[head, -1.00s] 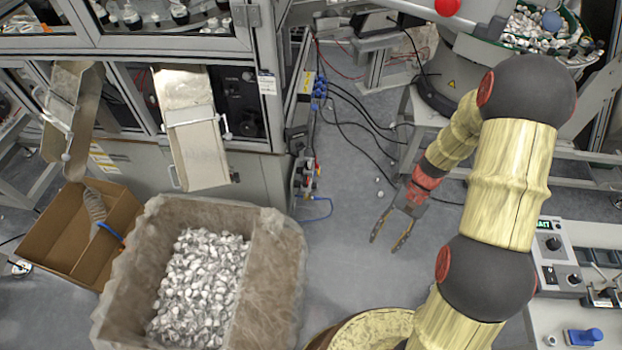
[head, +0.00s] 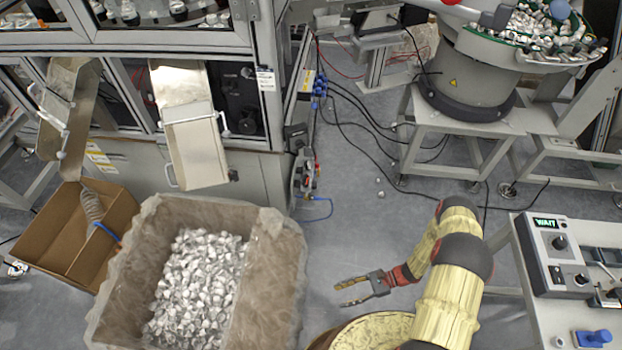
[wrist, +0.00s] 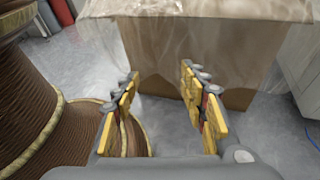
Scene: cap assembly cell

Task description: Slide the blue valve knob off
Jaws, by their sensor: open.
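No part is clearly recognizable as the blue valve knob. Small blue fittings (head: 320,86) sit on the side of the machine cabinet in the head view. A blue piece with a rounded top (head: 592,337) lies on the bench at the lower right. I cannot tell which, if either, is the knob. My gripper (head: 341,294) is open and empty, pointing left over the floor, well away from both. In the wrist view my gripper (wrist: 160,82) has its yellow-padded fingers spread with nothing between them, facing the side of a brown box; no blue knob shows there.
A lined box of white caps (head: 280,270) stands left of my gripper. A large spool (head: 372,330) is just below it and also shows in the wrist view (wrist: 30,105). A control box (head: 555,258) reading WAIT is at right. Cables cross the floor behind.

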